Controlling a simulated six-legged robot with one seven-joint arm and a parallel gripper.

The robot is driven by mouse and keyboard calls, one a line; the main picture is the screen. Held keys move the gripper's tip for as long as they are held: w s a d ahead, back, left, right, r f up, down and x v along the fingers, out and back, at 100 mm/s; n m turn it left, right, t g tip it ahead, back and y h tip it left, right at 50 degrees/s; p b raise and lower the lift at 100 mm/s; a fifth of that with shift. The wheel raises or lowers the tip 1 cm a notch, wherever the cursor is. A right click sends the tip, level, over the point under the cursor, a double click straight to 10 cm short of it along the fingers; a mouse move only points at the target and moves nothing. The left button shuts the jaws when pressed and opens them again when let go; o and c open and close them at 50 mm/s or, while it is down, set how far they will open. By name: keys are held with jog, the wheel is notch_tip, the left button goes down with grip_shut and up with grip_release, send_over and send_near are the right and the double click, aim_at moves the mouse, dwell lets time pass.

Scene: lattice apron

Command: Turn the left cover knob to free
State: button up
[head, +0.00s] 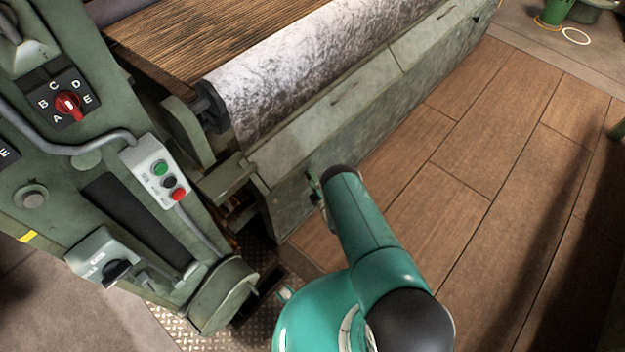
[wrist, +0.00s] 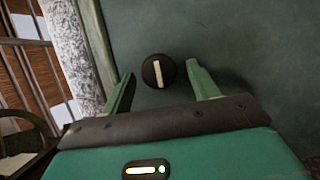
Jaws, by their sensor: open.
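A round black knob (wrist: 149,72) with a pale bar across its face sits on a dark green panel (wrist: 235,40) in the wrist view. The bar stands nearly upright in that view, leaning slightly. No label is legible beside the knob. My gripper (wrist: 161,74) is open, with one green finger on each side of the knob. Gaps show between the fingers and the knob, and I cannot tell the depth between them. In the head view my arm reaches to the machine's cover (head: 320,135), and the knob is hidden there.
A grey-white roller (head: 290,70) lies behind the cover. At left stands a green control column with a red selector knob (head: 68,103), a button box (head: 160,172) and a black switch (head: 117,271). Wooden floor (head: 490,150) lies open at right.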

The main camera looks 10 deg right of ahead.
jog(key=v, duration=1.3)
jog(key=shift+s+d, duration=0.15)
jog(key=shift+s, duration=0.1)
